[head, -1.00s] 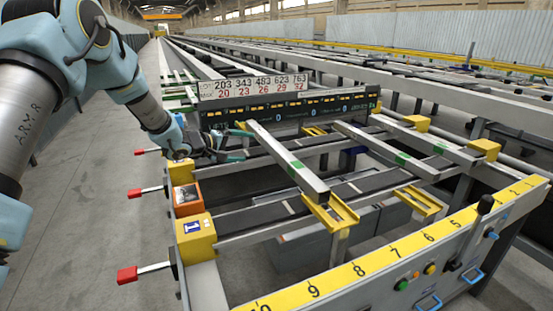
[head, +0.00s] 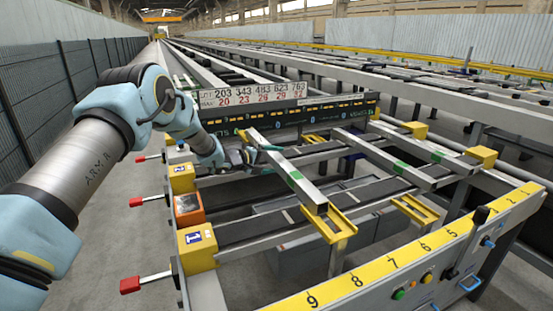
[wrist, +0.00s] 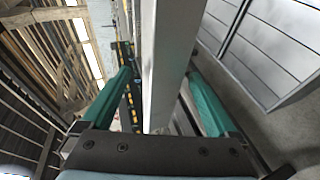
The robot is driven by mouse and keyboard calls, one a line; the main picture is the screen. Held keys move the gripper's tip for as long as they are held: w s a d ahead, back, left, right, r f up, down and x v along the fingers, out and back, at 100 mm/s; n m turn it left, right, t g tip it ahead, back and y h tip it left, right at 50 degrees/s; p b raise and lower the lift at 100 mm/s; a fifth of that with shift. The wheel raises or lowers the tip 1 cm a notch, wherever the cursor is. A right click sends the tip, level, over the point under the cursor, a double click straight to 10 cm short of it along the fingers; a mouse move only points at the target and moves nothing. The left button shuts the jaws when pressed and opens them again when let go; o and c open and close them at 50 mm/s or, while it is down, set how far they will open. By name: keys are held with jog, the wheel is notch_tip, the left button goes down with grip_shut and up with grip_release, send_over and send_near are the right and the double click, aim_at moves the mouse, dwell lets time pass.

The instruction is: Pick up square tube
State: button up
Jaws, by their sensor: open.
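The square tube (head: 275,160) is a long grey bar with a green band, lying slanted across the rails. Its near end rests at a yellow bracket. My gripper (head: 262,152) is at the tube's far part in the head view, with a teal finger overlapping it. In the wrist view the tube (wrist: 165,50) runs lengthwise between the two teal fingers of my gripper (wrist: 160,76). The jaws are open, with a visible gap on the left side; the tube appears closer to the right finger. Whether either finger touches it cannot be told.
Another grey bar with a green band (head: 385,160) lies to the right. A yellow bracket (head: 330,222) stands under the tube's near end. A numbered sign (head: 250,94) and a dark panel (head: 300,112) stand behind. Yellow and orange blocks (head: 188,208) line the left edge.

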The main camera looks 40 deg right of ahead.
jog(key=shift+d, duration=0.1)
jog(key=c, duration=1.3)
jog(key=shift+c, duration=0.9)
jog(key=shift+f, duration=0.1)
grip_shut()
